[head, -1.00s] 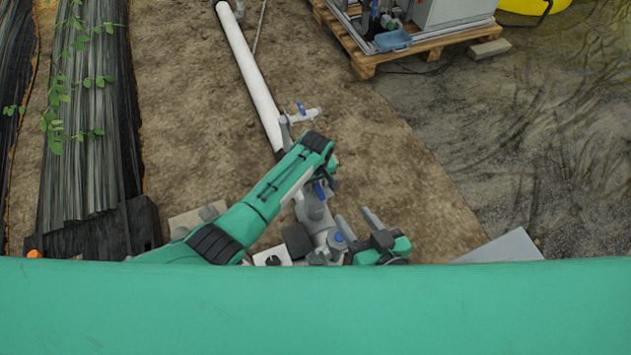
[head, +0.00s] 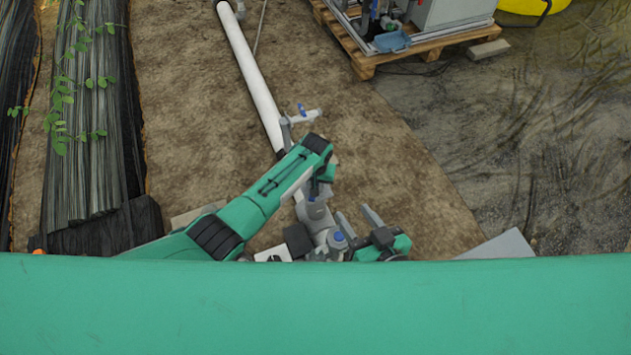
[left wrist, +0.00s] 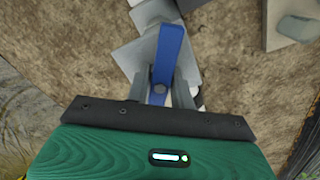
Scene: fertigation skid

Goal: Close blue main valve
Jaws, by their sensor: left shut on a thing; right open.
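The blue valve handle (left wrist: 170,50) shows in the left wrist view as a long blue lever pointing up the picture from a round pivot. My left gripper (left wrist: 162,92) is shut on it, with a grey finger on each side. In the head view my left forearm and wrist hide most of this lever and the fingertips; the grey valve body (head: 314,212) shows just below the wrist. My right gripper (head: 358,219) is open and empty, to the right of the valve body, its fingers pointing up the picture.
A white pipe (head: 250,75) runs up the picture from the valves. A smaller blue-handled valve (head: 301,110) stands beyond my left wrist. A wooden pallet (head: 365,66) with equipment is at the top. Black-covered rows (head: 90,150) lie left. Bare soil (head: 400,150) is free on the right.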

